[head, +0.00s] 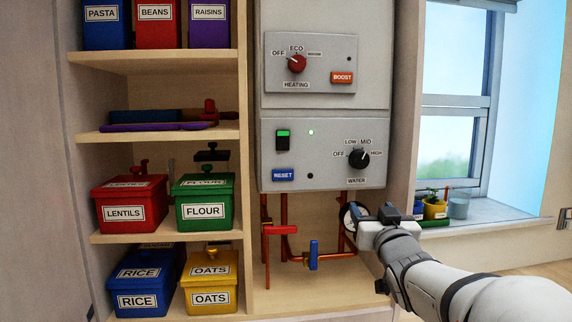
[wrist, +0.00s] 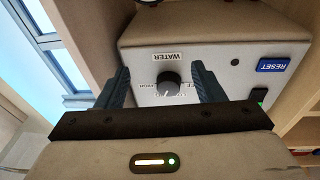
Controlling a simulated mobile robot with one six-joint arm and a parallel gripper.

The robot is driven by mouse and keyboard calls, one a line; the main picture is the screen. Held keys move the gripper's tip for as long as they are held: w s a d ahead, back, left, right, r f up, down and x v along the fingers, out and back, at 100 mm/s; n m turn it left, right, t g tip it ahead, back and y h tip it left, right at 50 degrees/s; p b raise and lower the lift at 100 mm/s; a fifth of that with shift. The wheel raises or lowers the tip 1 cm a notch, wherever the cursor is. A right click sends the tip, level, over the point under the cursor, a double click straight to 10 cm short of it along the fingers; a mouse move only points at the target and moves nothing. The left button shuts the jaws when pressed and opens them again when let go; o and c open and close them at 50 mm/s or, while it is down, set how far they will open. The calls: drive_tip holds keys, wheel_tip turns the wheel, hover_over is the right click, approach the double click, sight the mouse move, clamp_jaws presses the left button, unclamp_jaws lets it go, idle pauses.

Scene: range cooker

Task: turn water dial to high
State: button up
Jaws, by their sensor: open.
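The water dial (head: 359,158) is a round black knob on the lower grey panel (head: 300,172), with OFF, LOW, MID and HIGH around it. Its white mark appears to point up near MID, but is small. My gripper (head: 372,211) is open and empty, below the dial and near the panel's lower right corner in the head view. In the wrist view the picture is upside down; the dial (wrist: 168,82) shows between the two spread fingers of my gripper (wrist: 162,76), apart from both. My gripper's body hides part of the panel there.
A blue RESET button (head: 283,175) and a black switch (head: 283,141) are left of the dial. The heating dial (head: 297,63) is above. Copper pipes with a red valve handle (head: 280,230) and a blue one (head: 313,254) run below. A window sill with pots (head: 434,209) is at right.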

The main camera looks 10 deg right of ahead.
sight(361, 164)
drive_tip(key=w+r+t+p, duration=0.1)
drive_tip(key=w+r, duration=0.1)
drive_tip(key=w+r+n+t+y+p, duration=0.1)
drive_tip(key=w+r, duration=0.1)
drive_tip(key=r, duration=0.1)
drive_tip(key=w+r+y+p, duration=0.1)
drive_tip(key=w+r, duration=0.2)
drive_tip(key=shift+w+d+r+n+t, duration=0.1)
drive_tip(key=shift+d+n+t, duration=0.1)
drive_tip(key=shift+n+t, duration=0.15)
drive_tip(key=c, duration=1)
